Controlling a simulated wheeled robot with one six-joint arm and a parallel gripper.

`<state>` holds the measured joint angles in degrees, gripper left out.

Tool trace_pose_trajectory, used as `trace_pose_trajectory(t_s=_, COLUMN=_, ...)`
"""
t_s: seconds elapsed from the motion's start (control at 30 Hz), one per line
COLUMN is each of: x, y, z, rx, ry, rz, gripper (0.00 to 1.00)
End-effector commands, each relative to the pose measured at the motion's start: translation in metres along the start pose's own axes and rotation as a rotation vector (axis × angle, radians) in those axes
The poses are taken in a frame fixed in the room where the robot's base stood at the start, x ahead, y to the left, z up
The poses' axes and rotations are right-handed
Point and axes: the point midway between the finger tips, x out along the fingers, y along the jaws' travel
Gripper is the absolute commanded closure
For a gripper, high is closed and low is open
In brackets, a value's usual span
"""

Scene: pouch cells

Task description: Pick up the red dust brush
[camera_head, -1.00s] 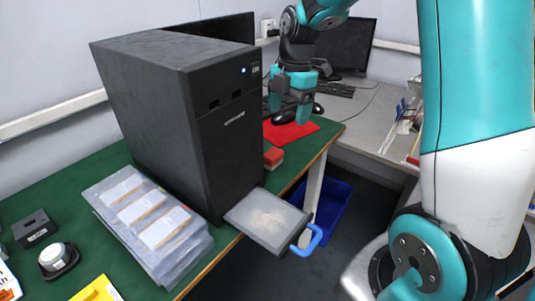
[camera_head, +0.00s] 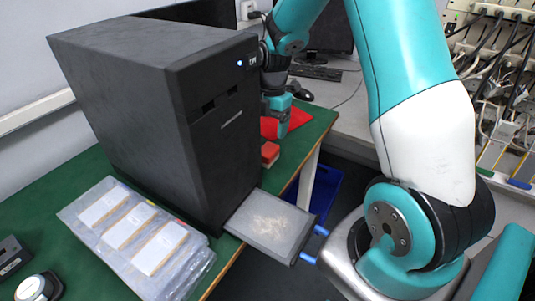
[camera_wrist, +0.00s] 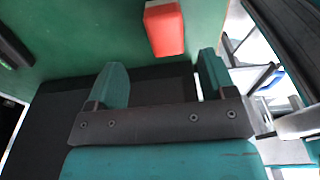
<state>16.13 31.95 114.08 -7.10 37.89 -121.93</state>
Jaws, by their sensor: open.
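The red dust brush (camera_head: 270,153) lies on the green table top, just right of the black tower's front. It is a small red block with a paler lower side. In the wrist view the brush (camera_wrist: 164,28) shows at the top, beyond the fingertips and between their lines. My gripper (camera_wrist: 162,72) is open and empty, its two teal fingers apart, not touching the brush. In the head view my gripper is behind the brush, low beside the tower and partly hidden by it.
The black tower (camera_head: 215,130) stands close left of the brush. A tray with a blue handle (camera_head: 265,223) juts over the table edge in front. A blue bin (camera_head: 322,190) is below. Clear bags of cells (camera_head: 95,235) lie at left.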

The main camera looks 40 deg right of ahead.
Motion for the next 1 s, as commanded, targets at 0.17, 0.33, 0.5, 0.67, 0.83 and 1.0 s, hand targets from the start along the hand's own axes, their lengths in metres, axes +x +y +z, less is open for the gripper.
trace_pose_trajectory(t_s=0.17, x=0.021, y=0.000, z=0.000, rx=0.000, ry=0.001, rz=-0.002, gripper=0.23)
trace_pose_trajectory(t_s=0.33, x=0.034, y=-0.003, z=-0.002, rx=0.000, ry=0.002, rz=-0.003, gripper=0.23)
trace_pose_trajectory(t_s=0.5, x=0.061, y=-0.007, z=-0.004, rx=0.000, ry=0.002, rz=-0.003, gripper=0.23)
trace_pose_trajectory(t_s=0.67, x=0.074, y=-0.007, z=-0.004, rx=0.000, ry=0.000, rz=-0.001, gripper=0.23)
trace_pose_trajectory(t_s=0.83, x=0.075, y=-0.006, z=-0.004, rx=0.000, ry=-0.001, rz=0.001, gripper=0.23)
trace_pose_trajectory(t_s=1.0, x=0.075, y=-0.006, z=-0.004, rx=0.000, ry=-0.001, rz=0.001, gripper=0.51)
